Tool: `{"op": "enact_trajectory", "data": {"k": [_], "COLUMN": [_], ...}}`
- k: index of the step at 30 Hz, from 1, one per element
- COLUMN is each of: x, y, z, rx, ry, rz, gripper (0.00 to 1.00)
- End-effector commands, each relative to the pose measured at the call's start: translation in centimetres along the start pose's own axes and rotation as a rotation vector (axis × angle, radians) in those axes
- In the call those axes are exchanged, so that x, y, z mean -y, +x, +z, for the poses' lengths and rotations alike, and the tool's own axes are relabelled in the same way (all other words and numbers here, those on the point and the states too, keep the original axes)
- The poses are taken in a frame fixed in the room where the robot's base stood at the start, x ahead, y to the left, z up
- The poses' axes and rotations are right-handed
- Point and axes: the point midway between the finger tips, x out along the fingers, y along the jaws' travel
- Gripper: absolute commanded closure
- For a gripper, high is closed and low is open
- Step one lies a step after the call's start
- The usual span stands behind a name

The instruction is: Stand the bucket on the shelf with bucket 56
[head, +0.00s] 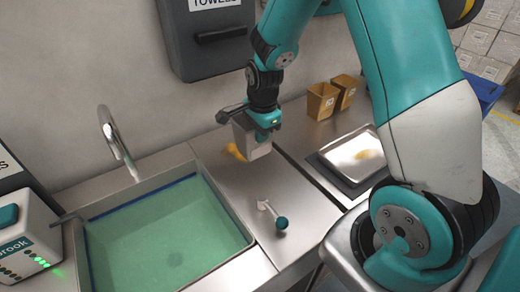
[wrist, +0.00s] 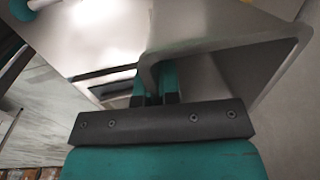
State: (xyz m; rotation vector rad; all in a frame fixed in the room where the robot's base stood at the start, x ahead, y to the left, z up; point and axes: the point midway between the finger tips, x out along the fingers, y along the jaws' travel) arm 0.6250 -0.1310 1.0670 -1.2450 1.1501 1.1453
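A grey metal bucket (head: 250,143) hangs at my gripper (head: 264,132) above the steel counter, left of the scale-like tray. In the wrist view the bucket (wrist: 215,60) fills the upper part, tilted, and its wall runs between my two fingers (wrist: 154,88). My gripper appears shut on this wall. No number can be read on the bucket. Two brown-gold containers (head: 322,101) with small, unreadable labels stand on the counter at the back right. A shelf with bucket 56 cannot be made out.
A sink (head: 165,240) with greenish water and a tap (head: 115,145) lies left. A teal-ended tool (head: 272,213) lies on the counter. A yellow thing (head: 235,151) sits behind the bucket. A steel tray (head: 352,158) is right. A towel dispenser (head: 208,45) hangs behind.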

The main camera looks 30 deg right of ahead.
Motion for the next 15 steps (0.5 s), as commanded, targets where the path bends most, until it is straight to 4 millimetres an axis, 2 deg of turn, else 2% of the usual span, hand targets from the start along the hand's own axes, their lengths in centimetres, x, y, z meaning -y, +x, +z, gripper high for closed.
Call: {"op": "enact_trajectory", "data": {"k": [3,8,15], "x": [-0.2,-0.2,-0.6], "y": [1.9,3.3,6.4], "z": [0.0,0.0,0.0], "rx": [0.0,0.0,0.0], "ry": [0.0,0.0,0.0], "rz": [0.002,-0.001,0.001], "gripper": [1.0,1.0,1.0]}}
